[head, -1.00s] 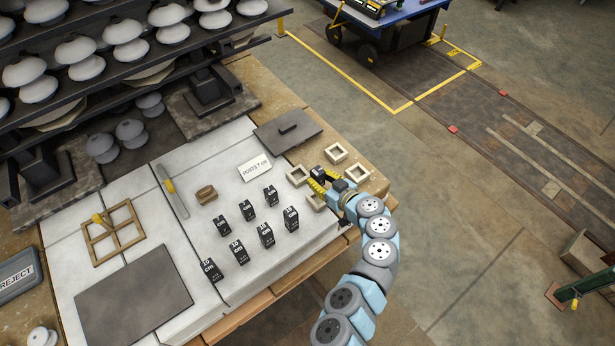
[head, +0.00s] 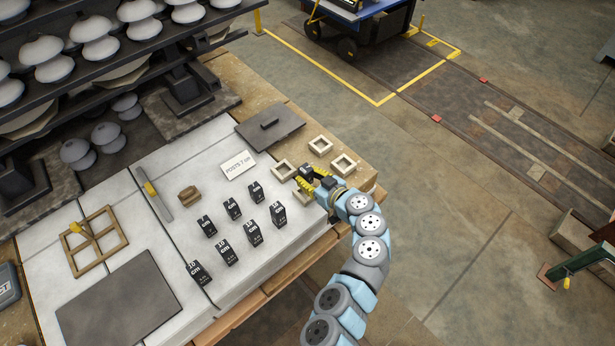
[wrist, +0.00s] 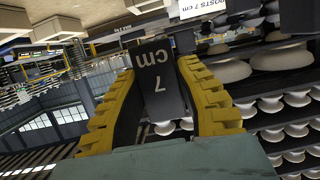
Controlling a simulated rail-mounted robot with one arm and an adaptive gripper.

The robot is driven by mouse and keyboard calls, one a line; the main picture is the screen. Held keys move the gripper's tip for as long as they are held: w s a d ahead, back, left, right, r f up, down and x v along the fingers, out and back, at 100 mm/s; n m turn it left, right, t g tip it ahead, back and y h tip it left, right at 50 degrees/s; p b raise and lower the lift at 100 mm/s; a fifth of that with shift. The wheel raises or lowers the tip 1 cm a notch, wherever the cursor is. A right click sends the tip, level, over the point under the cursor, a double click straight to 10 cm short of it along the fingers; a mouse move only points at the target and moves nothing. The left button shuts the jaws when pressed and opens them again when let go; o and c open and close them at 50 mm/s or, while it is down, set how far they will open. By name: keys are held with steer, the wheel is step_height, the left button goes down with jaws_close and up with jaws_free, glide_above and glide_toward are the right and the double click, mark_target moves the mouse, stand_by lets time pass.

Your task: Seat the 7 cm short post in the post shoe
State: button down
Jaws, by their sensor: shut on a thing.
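My gripper (head: 308,183) has yellow fingers and reaches over the table's right end, among the square pale wooden frames. In the wrist view its fingers (wrist: 162,100) are shut on a black post (wrist: 160,78) marked "7 cm", whose label reads upside down. Square open frames that look like post shoes lie around the gripper: one to its left (head: 284,169), one behind (head: 319,145), one to the right (head: 343,163), and one partly hidden below it (head: 304,197). The held post looks clear of them; I cannot tell its exact height.
Several black posts (head: 253,233) stand on the white table top, left of my gripper. A "POSTS 7 cm" card (head: 238,165), a dark plate with a handle (head: 270,131) and a brown block (head: 189,196) lie behind them. Insulator racks (head: 110,45) stand at the back left.

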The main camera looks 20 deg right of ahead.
steer(key=b, duration=0.4)
glide_above(307, 196)
steer(key=shift+f, duration=2.1)
steer(key=shift+b, duration=1.9)
steer(key=shift+f+b, duration=1.65)
steer(key=shift+b, duration=0.5)
steer(key=c, duration=0.8)
jaws_free()
steer(key=shift+v, duration=6.05)
